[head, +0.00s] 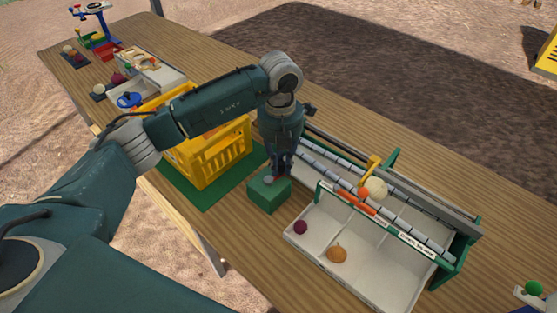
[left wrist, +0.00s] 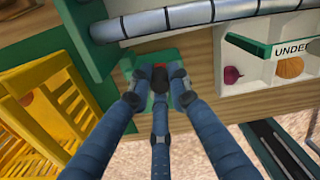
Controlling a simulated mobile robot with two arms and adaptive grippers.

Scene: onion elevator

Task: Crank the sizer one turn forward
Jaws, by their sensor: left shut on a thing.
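The sizer (head: 345,165) is a rack of grey rollers with green end frames. A pale onion (head: 376,188) rests on its rollers. Its left end has a green box (head: 268,194). My left gripper (head: 280,172) points down at this end, just above the box. In the left wrist view the fingers (left wrist: 160,80) are shut around a small red and dark piece, apparently the crank handle, mostly hidden between them. The grey roller (left wrist: 190,16) runs just beyond the fingertips. My right gripper is in neither view.
A divided white tray (head: 300,240) in front of the rollers holds a purple onion (head: 300,227) and an orange-brown onion (head: 337,254). A yellow crate (head: 205,165) stands close left of my left gripper. More trays and a blue stand (head: 95,25) are farther left.

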